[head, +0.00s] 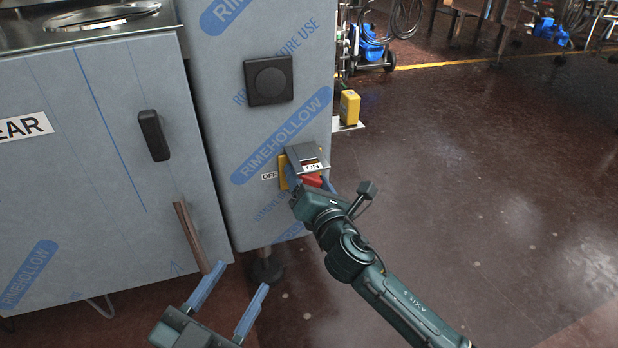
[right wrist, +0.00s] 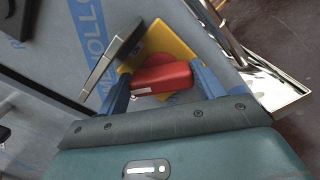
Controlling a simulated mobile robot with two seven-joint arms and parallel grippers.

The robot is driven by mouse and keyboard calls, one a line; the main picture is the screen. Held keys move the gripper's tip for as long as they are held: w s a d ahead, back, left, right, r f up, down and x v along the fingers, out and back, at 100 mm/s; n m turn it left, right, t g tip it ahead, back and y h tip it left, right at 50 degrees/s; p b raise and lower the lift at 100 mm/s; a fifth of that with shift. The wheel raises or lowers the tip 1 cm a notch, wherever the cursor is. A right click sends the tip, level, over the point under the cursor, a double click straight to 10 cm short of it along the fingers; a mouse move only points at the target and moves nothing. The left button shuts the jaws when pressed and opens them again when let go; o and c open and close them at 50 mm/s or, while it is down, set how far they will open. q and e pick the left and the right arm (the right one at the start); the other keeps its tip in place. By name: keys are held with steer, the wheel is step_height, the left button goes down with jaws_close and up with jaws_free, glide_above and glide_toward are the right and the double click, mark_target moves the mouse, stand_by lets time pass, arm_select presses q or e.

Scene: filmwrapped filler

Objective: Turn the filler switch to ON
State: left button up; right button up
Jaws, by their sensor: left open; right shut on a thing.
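The filler switch has a red handle (head: 313,180) on a yellow plate (head: 283,172), low on the film-wrapped cabinet's right panel. An OFF label (head: 269,176) is left of it, and an ON label (head: 312,167) shows at the grey metal flap above it. My right gripper (head: 309,184) is at the switch. In the right wrist view, the red handle (right wrist: 162,78) lies between its two blue fingers (right wrist: 163,84), shut on it. I cannot tell which label the handle points to. My left gripper (head: 243,277) is open and empty, low in front of the cabinet.
A black square panel with a round knob (head: 270,80) is above the switch. A black door handle (head: 154,135) is on the left door. A yellow box (head: 349,107) sits on a small ledge right of the cabinet. The floor (head: 480,190) at right is open.

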stand_by(0.4)
steer(key=o, duration=1)
steer(key=shift+c, duration=0.2)
steer(key=shift+s+d, duration=0.1)
